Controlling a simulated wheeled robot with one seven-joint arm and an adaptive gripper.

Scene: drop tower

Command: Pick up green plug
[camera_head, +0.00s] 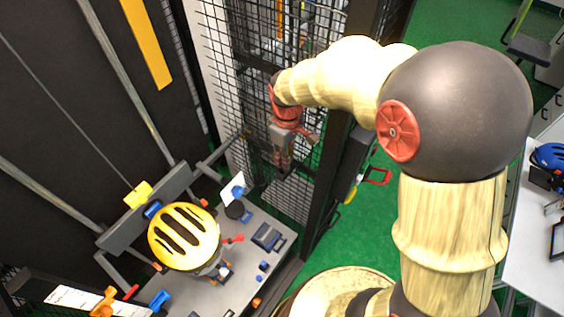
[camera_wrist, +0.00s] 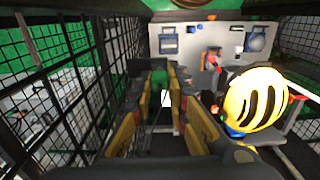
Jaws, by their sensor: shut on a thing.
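My gripper (camera_head: 284,168) points down in front of the black mesh wall, above and behind the grey platform's back right corner. In the wrist view my gripper (camera_wrist: 165,100) shows two yellow and black fingers with a gap between them. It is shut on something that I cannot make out. I cannot pick out a green plug for certain in either view; it may be hidden by the fingers or too small to see.
A yellow and black striped dome (camera_head: 184,237) stands on the grey platform (camera_head: 232,283), among small blue and orange parts. It also shows right of the fingers in the wrist view (camera_wrist: 254,103). Black mesh (camera_head: 238,60) and a dark post (camera_head: 335,165) are close to my arm.

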